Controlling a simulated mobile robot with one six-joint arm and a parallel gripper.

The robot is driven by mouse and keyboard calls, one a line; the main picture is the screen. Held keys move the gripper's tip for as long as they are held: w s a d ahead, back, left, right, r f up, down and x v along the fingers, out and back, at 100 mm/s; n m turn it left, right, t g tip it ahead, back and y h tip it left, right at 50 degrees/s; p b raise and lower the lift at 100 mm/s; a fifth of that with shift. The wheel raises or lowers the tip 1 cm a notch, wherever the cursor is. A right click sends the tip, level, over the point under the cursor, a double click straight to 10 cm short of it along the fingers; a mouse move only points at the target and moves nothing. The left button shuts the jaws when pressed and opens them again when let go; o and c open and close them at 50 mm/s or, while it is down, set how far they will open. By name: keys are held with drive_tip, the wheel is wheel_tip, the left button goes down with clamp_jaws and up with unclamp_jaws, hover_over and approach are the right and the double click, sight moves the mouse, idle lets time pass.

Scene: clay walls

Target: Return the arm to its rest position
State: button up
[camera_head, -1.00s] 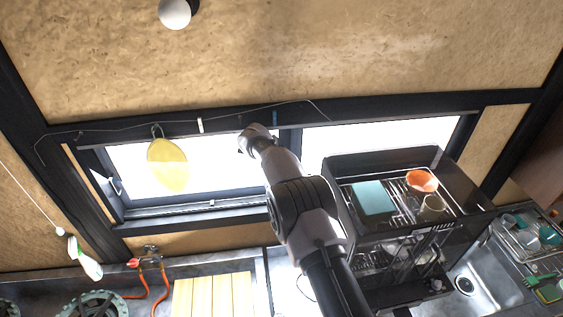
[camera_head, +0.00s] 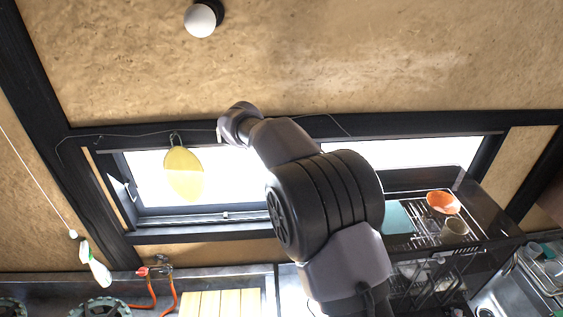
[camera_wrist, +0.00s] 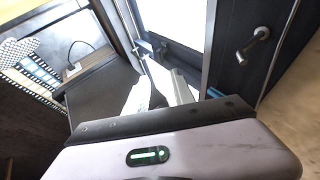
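My arm rises through the middle of the head view, bent in front of the window (camera_head: 232,182). Its upper end overlaps the dark window frame in that view, and no gripper fingers can be made out there. In the wrist view, the pale body of my gripper (camera_wrist: 160,85) fills the bottom, with a lit green indicator. Pale and dark narrow shapes stick out beyond it, but their opening is unclear. I see nothing clearly held.
A dish rack (camera_head: 492,212) with an orange bowl (camera_head: 443,202), beige cup (camera_head: 455,228) and teal board (camera_head: 397,217) stands right of my arm. A yellow item (camera_head: 184,174) hangs at the window. A slatted wooden board (camera_head: 222,304) lies below. A round lamp (camera_head: 200,20) is on the clay surface.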

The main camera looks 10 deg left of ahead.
drive_tip(key=w+d+r+n+t+y+b, duration=0.1)
drive_tip(key=d+r+t+b, duration=0.2)
drive_tip(key=b, duration=0.5)
drive_tip(key=d+r+n+t+y+b, duration=0.15)
drive_tip(key=d+t+b, duration=0.3)
drive_tip(key=b, duration=0.45)
drive_tip(key=s+d+f+n+g+y+b, duration=0.1)
drive_tip(key=s+f+n+y+b, duration=0.25)
drive_tip(key=s+f+b, duration=0.55)
drive_tip(key=s+d+f+n+g+y+b, duration=0.1)
drive_tip(key=s+f+n+y+b, duration=0.1)
drive_tip(key=s+f+n+b, duration=0.6)
drive_tip(key=s+d+f+g+h+b, duration=0.1)
drive_tip(key=s+d+f+g+b, duration=0.1)
drive_tip(key=s+f, duration=0.6)
drive_tip(key=s+d+f+m+g+b, duration=0.1)
drive_tip(key=s+d+f+g+b, duration=0.1)
drive_tip(key=s+f+b, duration=0.3)
drive_tip(key=s+d+f+g+h+b, duration=0.1)
drive_tip(key=s+d+f+b, duration=0.3)
drive_tip(key=s+f, duration=0.8)
drive_tip(key=shift+s+f+g+h, duration=0.3)
drive_tip(key=shift+f+g, duration=0.05)
drive_tip(key=shift+g, duration=0.5)
drive_tip(key=shift+d, duration=0.1)
